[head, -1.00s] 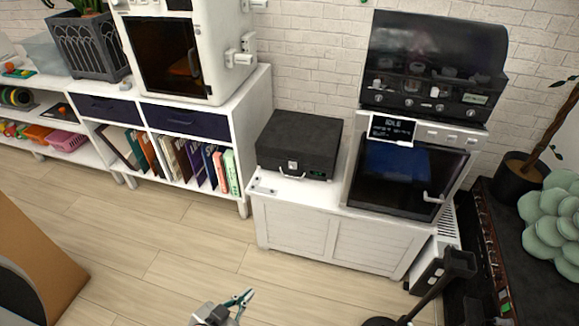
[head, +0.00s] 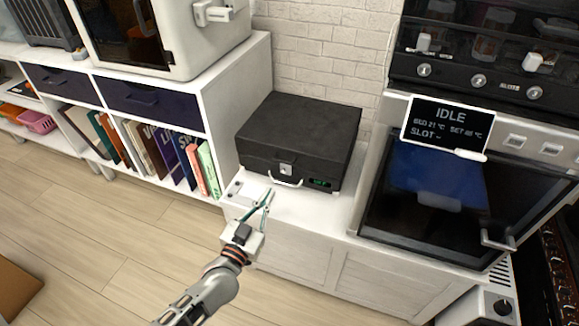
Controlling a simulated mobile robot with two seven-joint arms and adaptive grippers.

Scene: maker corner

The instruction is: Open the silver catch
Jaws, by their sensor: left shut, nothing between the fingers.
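The silver catch (head: 286,169) is a small bright plate on the front face of a closed black case (head: 303,130). A pale handle (head: 285,182) hangs just below it. The case stands on a white cabinet. My left gripper (head: 267,197) is shut and empty, in front of and a little below the catch, to its left in the picture. It is apart from the catch, as far as I can tell. My right gripper is out of view.
A machine with a dark glass door (head: 425,195) and an "IDLE" display (head: 447,127) stands right of the case. A white shelf (head: 232,100) with folders (head: 160,150) is on the left.

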